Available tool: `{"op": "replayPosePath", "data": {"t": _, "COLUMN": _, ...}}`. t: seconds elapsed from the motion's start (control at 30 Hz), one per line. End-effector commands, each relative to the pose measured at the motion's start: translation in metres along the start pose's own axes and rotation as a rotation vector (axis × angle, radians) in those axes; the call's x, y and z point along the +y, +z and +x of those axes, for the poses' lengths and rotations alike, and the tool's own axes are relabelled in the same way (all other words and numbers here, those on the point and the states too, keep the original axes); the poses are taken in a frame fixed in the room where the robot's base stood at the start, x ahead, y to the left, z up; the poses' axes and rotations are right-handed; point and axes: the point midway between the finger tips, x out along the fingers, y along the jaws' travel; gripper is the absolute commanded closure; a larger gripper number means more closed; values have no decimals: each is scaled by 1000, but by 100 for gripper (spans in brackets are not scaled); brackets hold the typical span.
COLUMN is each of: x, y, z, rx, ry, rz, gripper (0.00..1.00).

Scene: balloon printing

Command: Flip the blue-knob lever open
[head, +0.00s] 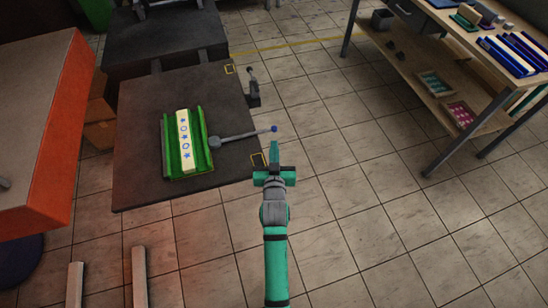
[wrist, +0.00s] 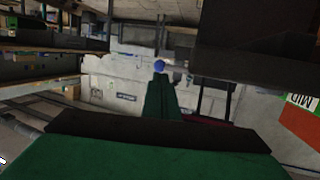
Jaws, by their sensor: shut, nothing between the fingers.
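The lever (head: 238,136) is a grey bar with a blue knob (head: 274,128) at its right end. It sticks out to the right from a green holder (head: 183,145) on the dark table, past the table's right edge. In the head view my gripper (head: 274,147) is just below the knob, with its fingers pointing toward it. In the wrist view the green fingers (wrist: 160,96) are shut together and the blue knob (wrist: 159,66) shows right at their tips. I cannot tell whether they touch.
A pale strip with blue stars (head: 184,135) lies in the green holder. The dark table (head: 135,130) also bears a small grey fixture (head: 252,88) at its right edge. A wooden shelf table (head: 440,75) stands at right. Tiled floor (head: 350,170) lies open between them.

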Motion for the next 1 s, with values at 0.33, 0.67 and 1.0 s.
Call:
{"op": "replayPosePath", "data": {"t": 0.33, "x": 0, "y": 0, "z": 48, "rx": 0, "ry": 0, "rz": 0, "gripper": 100}}
{"op": "replayPosePath", "data": {"t": 0.67, "x": 0, "y": 0, "z": 55, "rx": 0, "ry": 0, "rz": 1, "gripper": 100}}
{"op": "replayPosePath", "data": {"t": 1.0, "x": 2, "y": -1, "z": 58, "rx": 0, "ry": 3, "rz": 1, "gripper": 100}}
